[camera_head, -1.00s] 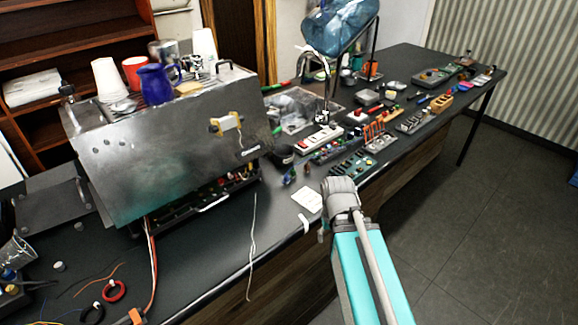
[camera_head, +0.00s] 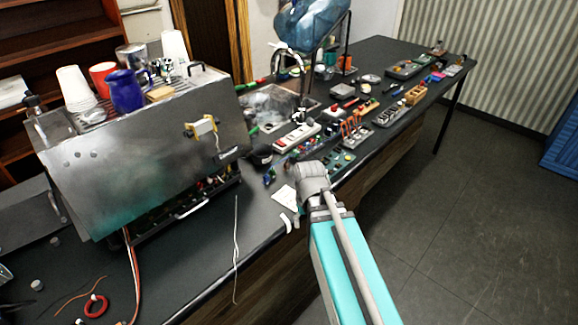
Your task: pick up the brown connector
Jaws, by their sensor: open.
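I cannot pick out a brown connector for certain. A tan and yellow part (camera_head: 203,128) sits on the front panel of the metal brewer (camera_head: 150,160). Small coloured parts show in the open bay under that panel, too small to tell apart. My arm comes up from the bottom right, and its grey joint is in front of the table's edge. My gripper's fingers do not show, and no object is seen held.
The dark table (camera_head: 200,260) runs to the back right, with several boards and small parts on it. A power strip (camera_head: 297,137) lies near the sink. Cups and a blue pitcher (camera_head: 126,92) stand on the brewer. A red ring (camera_head: 96,305) lies front left. Floor at right is clear.

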